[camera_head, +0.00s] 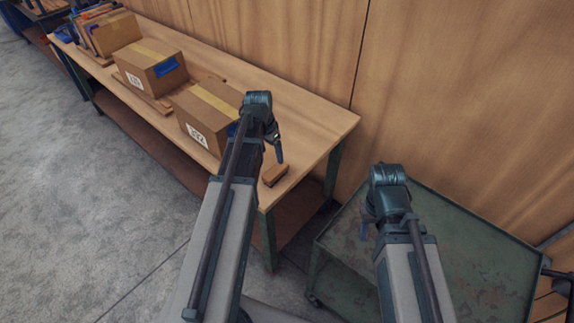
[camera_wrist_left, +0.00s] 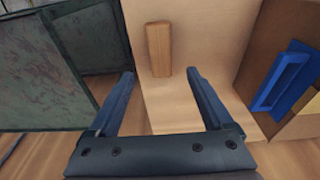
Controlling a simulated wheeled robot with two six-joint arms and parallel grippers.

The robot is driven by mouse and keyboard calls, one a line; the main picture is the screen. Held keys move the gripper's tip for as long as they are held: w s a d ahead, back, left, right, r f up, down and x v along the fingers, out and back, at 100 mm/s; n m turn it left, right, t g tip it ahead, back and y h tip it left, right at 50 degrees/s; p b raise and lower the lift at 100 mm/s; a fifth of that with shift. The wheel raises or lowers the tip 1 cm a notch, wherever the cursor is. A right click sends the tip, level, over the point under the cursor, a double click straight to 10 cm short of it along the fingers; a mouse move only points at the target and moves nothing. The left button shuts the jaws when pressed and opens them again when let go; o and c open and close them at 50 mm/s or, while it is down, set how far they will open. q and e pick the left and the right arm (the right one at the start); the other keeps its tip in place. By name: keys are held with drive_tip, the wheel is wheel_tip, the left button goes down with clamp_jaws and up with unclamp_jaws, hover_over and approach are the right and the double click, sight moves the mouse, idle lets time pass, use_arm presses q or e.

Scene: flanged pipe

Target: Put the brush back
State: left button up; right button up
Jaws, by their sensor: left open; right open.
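The brush (camera_head: 274,174) appears as a small wooden block lying on the workbench near its right end. In the left wrist view the brush (camera_wrist_left: 158,50) lies ahead, just beyond my open fingertips and between their lines, not touched. My left gripper (camera_head: 273,148) is over the bench just behind the brush, and its two blue fingers (camera_wrist_left: 160,74) are apart with nothing between them. My right gripper (camera_head: 365,230) is over the green metal table, mostly hidden under its wrist. Any bristles of the brush are not visible.
Several cardboard boxes stand along the workbench (camera_head: 310,128); the nearest box (camera_head: 200,125) is close beside my left arm. A blue piece (camera_wrist_left: 285,82) is on that box's side. The green metal table (camera_head: 480,240) stands right of the bench, with a gap between. A wooden wall runs behind.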

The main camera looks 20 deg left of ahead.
use_arm(q)
drive_tip(key=s+d+g+y, duration=0.1)
drive_tip(key=s+d, duration=0.7)
drive_tip(key=d, duration=0.4)
drive_tip(key=s+d+g+y, duration=0.1)
drive_tip(key=s+d, duration=0.8)
drive_tip(key=d, duration=0.3)
drive_tip(key=shift+s+d, duration=0.2)
drive_tip(key=shift+d, duration=0.1)
